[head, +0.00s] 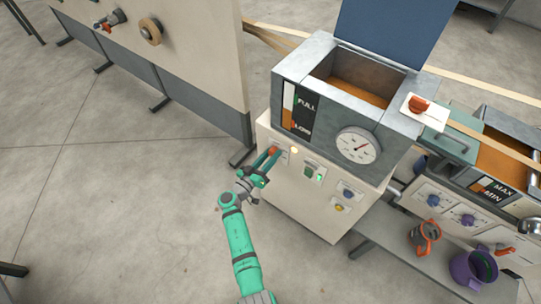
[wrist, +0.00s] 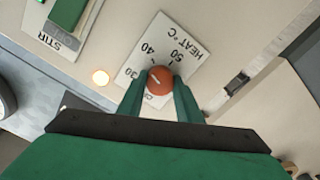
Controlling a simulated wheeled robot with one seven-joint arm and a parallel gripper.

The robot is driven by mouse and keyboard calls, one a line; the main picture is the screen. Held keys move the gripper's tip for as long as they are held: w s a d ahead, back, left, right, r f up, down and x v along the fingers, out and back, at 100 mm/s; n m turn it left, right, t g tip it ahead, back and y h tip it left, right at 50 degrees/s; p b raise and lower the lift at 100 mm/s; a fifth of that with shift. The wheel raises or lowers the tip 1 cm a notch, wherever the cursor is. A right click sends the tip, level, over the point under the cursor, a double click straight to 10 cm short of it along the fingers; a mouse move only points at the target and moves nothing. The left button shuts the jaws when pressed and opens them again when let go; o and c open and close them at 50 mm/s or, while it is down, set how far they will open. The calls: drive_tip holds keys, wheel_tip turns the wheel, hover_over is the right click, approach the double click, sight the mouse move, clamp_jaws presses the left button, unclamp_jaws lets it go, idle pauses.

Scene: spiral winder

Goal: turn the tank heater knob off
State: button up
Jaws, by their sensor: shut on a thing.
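The heater knob (wrist: 160,80) is orange-red and round, on a white plate (wrist: 181,45) marked HEAT °C with a number scale. A pale pointer mark shows on the knob's face; its exact setting is too small to read. The OFF end of the scale is partly hidden by my fingers. My gripper (wrist: 160,88) is shut on the knob, one green finger on each side. In the head view my gripper (head: 269,158) reaches the upper left of the cream front panel, and the knob (head: 272,150) shows between the fingertips.
A lit round lamp (wrist: 100,77) is beside the plate. A green STIR switch (head: 320,174) and other controls are to the right on the panel. Above are the tank (head: 350,62) and its round gauge (head: 358,146). The floor to the left is clear.

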drive_tip(key=n, duration=1.1)
drive_tip(key=shift+f, duration=0.1)
drive_tip(key=n, duration=0.2)
drive_tip(key=shift+n, duration=0.4)
drive_tip(key=shift+a+n, duration=0.2)
drive_tip(key=shift+n, duration=0.7)
drive_tip(key=n, duration=0.5)
drive_tip(key=shift+d, duration=0.1)
drive_tip(key=shift+n, duration=0.4)
drive_tip(key=o, duration=1)
drive_tip(key=shift+o, duration=0.2)
